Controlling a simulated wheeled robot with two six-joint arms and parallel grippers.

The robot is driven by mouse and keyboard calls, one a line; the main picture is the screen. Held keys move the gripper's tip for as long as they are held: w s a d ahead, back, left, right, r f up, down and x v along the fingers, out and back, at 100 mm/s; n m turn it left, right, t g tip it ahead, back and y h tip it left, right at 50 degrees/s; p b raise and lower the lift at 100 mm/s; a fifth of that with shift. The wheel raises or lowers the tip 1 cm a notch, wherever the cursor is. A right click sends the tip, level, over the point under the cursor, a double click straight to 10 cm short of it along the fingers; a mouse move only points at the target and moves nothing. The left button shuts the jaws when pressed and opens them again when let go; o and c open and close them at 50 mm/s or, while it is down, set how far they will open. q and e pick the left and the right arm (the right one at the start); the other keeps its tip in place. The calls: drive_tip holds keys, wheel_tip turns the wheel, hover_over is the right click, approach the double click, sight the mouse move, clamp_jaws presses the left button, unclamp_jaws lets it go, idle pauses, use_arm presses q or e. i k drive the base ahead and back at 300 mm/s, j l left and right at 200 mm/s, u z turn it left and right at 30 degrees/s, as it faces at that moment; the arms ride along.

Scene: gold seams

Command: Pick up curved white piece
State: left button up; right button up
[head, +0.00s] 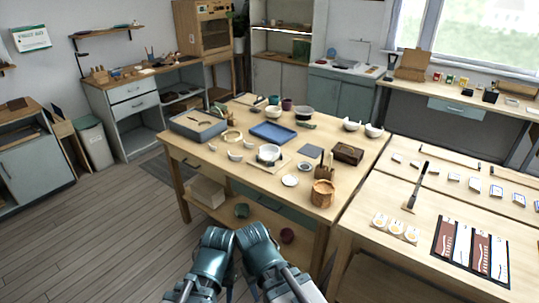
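Small curved white pieces lie on the wooden work table, one near the front edge (235,156) and one just behind it (249,143). They look like bowl shards; I cannot tell which one the task means. A white bowl (269,152) stands to their right on a small board. My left gripper (216,238) and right gripper (254,235) are close together at the bottom of the head view, in front of the table and apart from the pieces. Their fingers cannot be made out.
The work table (325,147) also holds a grey tray (198,125), a blue tray (280,132), a wooden ring (232,135), a white saucer (290,180), a woven pot (323,193) and a brown box (347,153). A second table (385,262) adjoins at right. Open floor (110,235) lies left.

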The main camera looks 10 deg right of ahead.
sight(235, 158)
drive_tip(key=i, duration=2.1)
